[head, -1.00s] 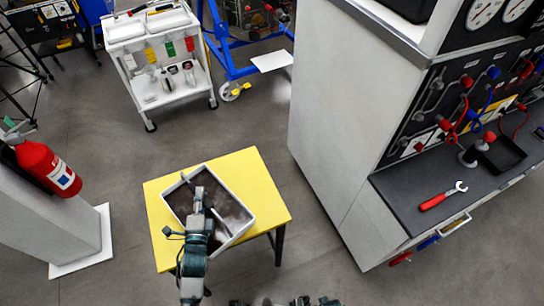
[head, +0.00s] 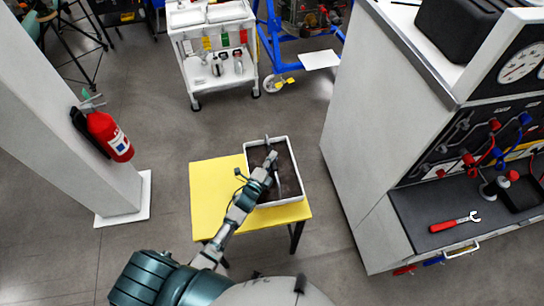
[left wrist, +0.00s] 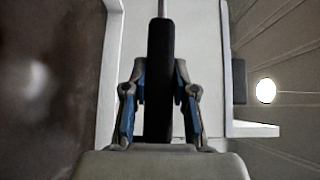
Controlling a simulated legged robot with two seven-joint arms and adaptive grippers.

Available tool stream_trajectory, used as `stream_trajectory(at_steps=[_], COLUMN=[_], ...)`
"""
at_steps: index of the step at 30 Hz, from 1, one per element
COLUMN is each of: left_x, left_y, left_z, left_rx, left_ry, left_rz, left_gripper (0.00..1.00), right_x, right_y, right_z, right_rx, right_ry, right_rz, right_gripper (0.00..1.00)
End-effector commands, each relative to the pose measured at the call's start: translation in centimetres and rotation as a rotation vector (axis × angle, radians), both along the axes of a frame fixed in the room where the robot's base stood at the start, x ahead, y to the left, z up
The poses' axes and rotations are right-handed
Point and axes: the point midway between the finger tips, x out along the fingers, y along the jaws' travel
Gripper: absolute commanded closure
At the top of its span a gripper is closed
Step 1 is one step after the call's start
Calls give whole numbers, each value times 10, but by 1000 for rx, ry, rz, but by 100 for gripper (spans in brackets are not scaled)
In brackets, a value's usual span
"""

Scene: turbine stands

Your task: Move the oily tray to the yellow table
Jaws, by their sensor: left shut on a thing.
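The oily tray (head: 298,176) is a light-rimmed open box with a dark, stained inside. In the head view it is over the right part of the yellow table (head: 215,192), and its far edge shows beyond the tabletop's far edge. I cannot tell whether its bottom touches the table. My left gripper (head: 270,160) is at the tray, with my arm crossing its left side. In the left wrist view its fingers (left wrist: 160,100) are shut around a dark upright bar (left wrist: 160,60), seemingly the tray's handle. Brown stained surface fills the left of that view. My right gripper is not in view.
A white cart (head: 215,45) stands behind the table. A tall grey cabinet with a workbench (head: 425,215) is at the right. A fire extinguisher (head: 108,135) hangs on a pillar (head: 75,120) at the left. The tabletop's left part is bare.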

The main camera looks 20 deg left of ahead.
Motion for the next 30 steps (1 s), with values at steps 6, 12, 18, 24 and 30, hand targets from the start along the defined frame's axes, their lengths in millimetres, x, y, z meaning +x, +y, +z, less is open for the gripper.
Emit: stream_trajectory(at_steps=[6,12,18,24,30], left_x=[0,0,0,0,0], left_y=[0,0,0,0,0], left_z=[-24,-53,-74,-78,-77], left_rx=[-1,0,0,-1,-1], left_ry=[-3,-3,-2,-4,-4], left_rz=[0,0,1,1,0], left_gripper=[100,100,100,100,100], right_x=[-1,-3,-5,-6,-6], right_y=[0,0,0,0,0], right_z=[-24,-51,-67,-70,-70], right_rx=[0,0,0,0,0], right_ry=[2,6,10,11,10], right_rz=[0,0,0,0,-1], right_gripper=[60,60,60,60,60])
